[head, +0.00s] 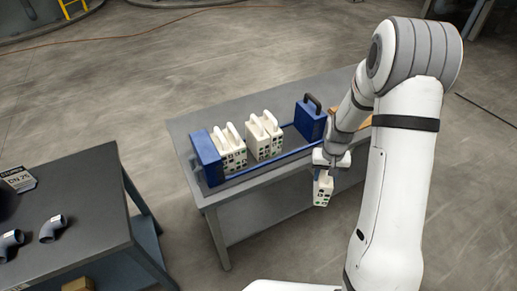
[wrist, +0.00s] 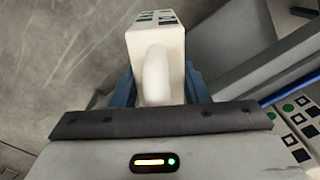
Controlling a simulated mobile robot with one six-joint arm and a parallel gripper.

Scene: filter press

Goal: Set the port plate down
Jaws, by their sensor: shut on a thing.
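My gripper (head: 331,160) is shut on a white port plate (head: 323,188). In the head view the plate hangs below my gripper, beside the front edge of the grey table and apart from its top. In the wrist view the plate (wrist: 157,50) stands out beyond the jaws (wrist: 162,88), its white handle between them and coloured marks on its face. Other white port plates (head: 231,152) (head: 264,140) stand on the press between a blue end block (head: 207,160) and a blue block with a black handle (head: 310,118).
The grey table (head: 215,194) carries the press with its blue rails (head: 268,163). A dark table (head: 88,195) at the left holds two black pipe elbows (head: 53,228) and a label sign (head: 18,179). Open floor lies between the tables.

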